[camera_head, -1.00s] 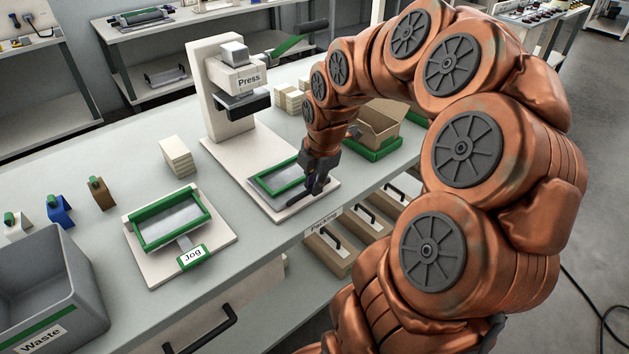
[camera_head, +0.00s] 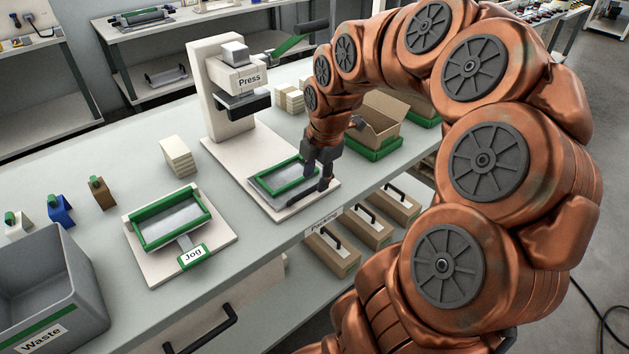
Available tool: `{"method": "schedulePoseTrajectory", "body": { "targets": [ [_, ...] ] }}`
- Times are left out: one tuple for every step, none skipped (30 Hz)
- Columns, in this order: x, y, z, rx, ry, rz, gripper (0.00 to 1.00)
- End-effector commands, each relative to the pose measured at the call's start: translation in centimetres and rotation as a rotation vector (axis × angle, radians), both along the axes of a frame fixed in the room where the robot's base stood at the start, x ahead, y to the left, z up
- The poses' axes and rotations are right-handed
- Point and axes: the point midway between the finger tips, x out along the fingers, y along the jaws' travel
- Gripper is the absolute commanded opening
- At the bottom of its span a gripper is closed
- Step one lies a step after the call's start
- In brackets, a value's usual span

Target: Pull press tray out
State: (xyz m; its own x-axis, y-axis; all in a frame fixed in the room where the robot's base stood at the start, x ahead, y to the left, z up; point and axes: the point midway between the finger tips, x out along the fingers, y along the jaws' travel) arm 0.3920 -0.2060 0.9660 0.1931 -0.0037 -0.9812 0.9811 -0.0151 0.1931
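The press tray (camera_head: 262,192), a green-rimmed frame with a grey bed, lies on the pale base plate of the press (camera_head: 228,100). It sits in front of the press head, clear of it. Its dark bar handle (camera_head: 300,198) is at the tray's near right side. My gripper (camera_head: 321,184) points down at the right end of the tray, beside the handle. Its two dark fingers look spread apart, with nothing seen between them. The gripper hides the tray's right corner and part of the handle; whether it touches the handle is unclear.
A jog tray (camera_head: 168,222) and a grey waste bin (camera_head: 60,275) stand to the left. An open cardboard box (camera_head: 378,120) in a green holder stands close right of my gripper. Bench between the trays is clear.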

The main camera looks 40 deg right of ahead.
Motion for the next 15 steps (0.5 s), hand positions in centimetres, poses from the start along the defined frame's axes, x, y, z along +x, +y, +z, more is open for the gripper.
{"method": "schedulePoseTrajectory", "body": {
  "targets": [
    [0.0, 0.0, 1.1, -0.002, -0.008, 0.002, 0.39],
    [-0.1, 0.0, 1.8, -0.002, -0.011, 0.001, 0.39],
    [-0.3, 0.0, 2.6, -0.001, -0.011, 0.0, 0.39],
    [-0.4, 0.0, 3.2, -0.001, -0.009, 0.0, 0.39],
    [-0.4, 0.0, 3.7, -0.001, -0.01, 0.001, 0.39],
    [-0.6, 0.0, 4.4, 0.0, -0.009, 0.0, 0.39],
    [-0.8, 0.1, 4.9, 0.001, -0.007, 0.0, 0.39],
    [-0.9, 0.1, 5.4, 0.001, -0.005, 0.001, 0.39],
    [-0.9, 0.0, 6.1, 0.0, -0.008, 0.0, 0.39],
    [-1.0, 0.0, 6.6, -0.001, -0.009, -0.001, 0.39],
    [-1.1, 0.0, 7.0, -0.001, -0.009, -0.001, 0.39],
    [-1.3, 0.0, 7.4, 0.0, -0.006, 0.0, 0.39],
    [-1.4, 0.0, 7.7, 0.0, -0.004, 0.0, 0.39],
    [-1.4, 0.0, 8.0, 0.0, -0.004, 0.001, 0.39],
    [-1.5, 0.0, 8.3, 0.0, -0.005, 0.0, 0.39]
  ]
}}
